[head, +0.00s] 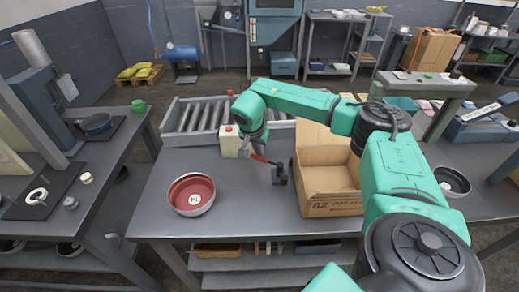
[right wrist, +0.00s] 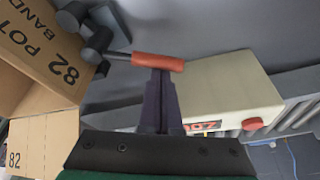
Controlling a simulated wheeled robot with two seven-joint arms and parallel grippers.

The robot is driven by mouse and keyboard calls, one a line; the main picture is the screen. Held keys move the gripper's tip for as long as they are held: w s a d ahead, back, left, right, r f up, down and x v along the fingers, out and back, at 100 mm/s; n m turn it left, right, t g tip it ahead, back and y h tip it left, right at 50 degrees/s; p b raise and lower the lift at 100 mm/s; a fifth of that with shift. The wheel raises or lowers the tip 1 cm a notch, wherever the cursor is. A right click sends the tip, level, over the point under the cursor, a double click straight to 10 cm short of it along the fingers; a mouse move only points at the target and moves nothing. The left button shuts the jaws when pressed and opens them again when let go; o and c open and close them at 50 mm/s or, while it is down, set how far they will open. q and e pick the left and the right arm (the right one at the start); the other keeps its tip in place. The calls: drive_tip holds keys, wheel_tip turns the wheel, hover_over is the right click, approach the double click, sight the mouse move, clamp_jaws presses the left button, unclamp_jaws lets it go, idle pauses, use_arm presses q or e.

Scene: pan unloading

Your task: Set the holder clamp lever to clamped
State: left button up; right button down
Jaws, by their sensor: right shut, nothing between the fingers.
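The holder (head: 278,172) is a small dark block on the grey table, left of the cardboard box. Its clamp lever has a red handle (head: 262,159) that points left toward the cream box. In the right wrist view the lever's red grip (right wrist: 158,62) lies across the picture on a grey rod, joined to the dark holder (right wrist: 97,40) at left. My right gripper (head: 245,148) is shut and empty. Its fingertips (right wrist: 160,78) are at the red grip, overlapping its lower edge; I cannot tell whether they touch it. My left gripper is not in view.
A cardboard box (head: 330,204) stands open right of the holder. A cream control box (head: 230,141) with a red button is close behind the fingers. A red-lined pan (head: 191,194) sits at left. A roller conveyor (head: 190,118) runs behind. The table front is clear.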

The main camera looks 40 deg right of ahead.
drive_tip(key=shift+a, duration=0.15)
drive_tip(key=a+n, duration=0.1)
drive_tip(key=s+a+n, duration=0.1)
drive_tip(key=n, duration=0.1)
drive_tip(key=shift+s+t+y+p, duration=0.1)
drive_tip(key=shift+t+y+p, duration=0.2)
drive_tip(key=shift+t+p, duration=0.1)
drive_tip(key=shift+s+a+n+y, duration=0.15)
drive_tip(key=shift+s+a+n, duration=0.1)
drive_tip(key=shift+n, duration=0.3)
drive_tip(key=shift+s+a+n+y, duration=0.15)
drive_tip(key=shift+a+n, duration=0.05)
drive_tip(key=shift+n, duration=0.35)
drive_tip(key=n, duration=0.1)
drive_tip(key=s+a+n+t+b, duration=0.1)
drive_tip(key=shift+s+a+f+n+y, duration=0.15)
drive_tip(key=shift+s+n+y, duration=0.1)
drive_tip(key=shift+n+y, duration=0.15)
drive_tip(key=shift+s+a+b, duration=0.35)
drive_tip(key=shift+s+b, duration=0.2)
drive_tip(key=shift+s, duration=0.3)
drive_tip(key=shift+s+a+b, duration=0.2)
drive_tip(key=shift+s+b, duration=0.6)
drive_tip(key=shift+s, duration=0.4)
